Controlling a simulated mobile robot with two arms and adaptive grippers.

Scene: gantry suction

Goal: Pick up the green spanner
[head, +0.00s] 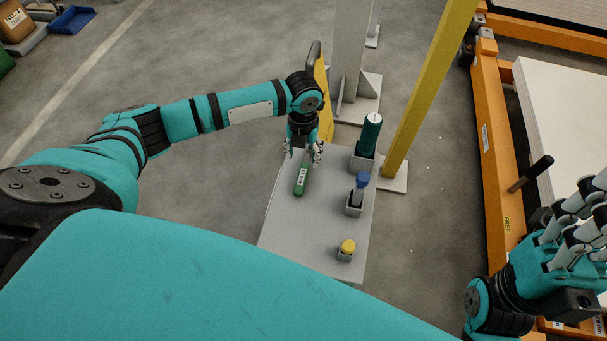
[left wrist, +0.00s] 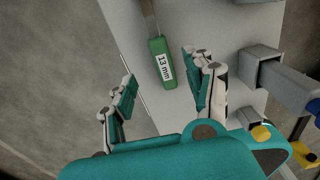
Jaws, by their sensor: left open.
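The green spanner (head: 301,180) lies on the small grey table (head: 330,225), its green handle pointing toward me. In the left wrist view its handle (left wrist: 161,62) carries a white "13 mm" label, and a grey shaft runs up out of the picture. My left gripper (head: 303,152) is over the far part of the spanner, hiding its far end in the head view. In the left wrist view the left gripper (left wrist: 161,88) is open, its fingers on either side of the handle's line and apart from it. My right gripper (head: 572,225) is at the right, its closure unclear.
On the table's right side stand a dark green cylinder (head: 370,132) in a grey holder, a blue-topped item (head: 361,181) and a yellow-topped item (head: 347,246). A yellow post (head: 425,85) and grey column (head: 350,50) rise behind. An orange frame (head: 494,130) is right.

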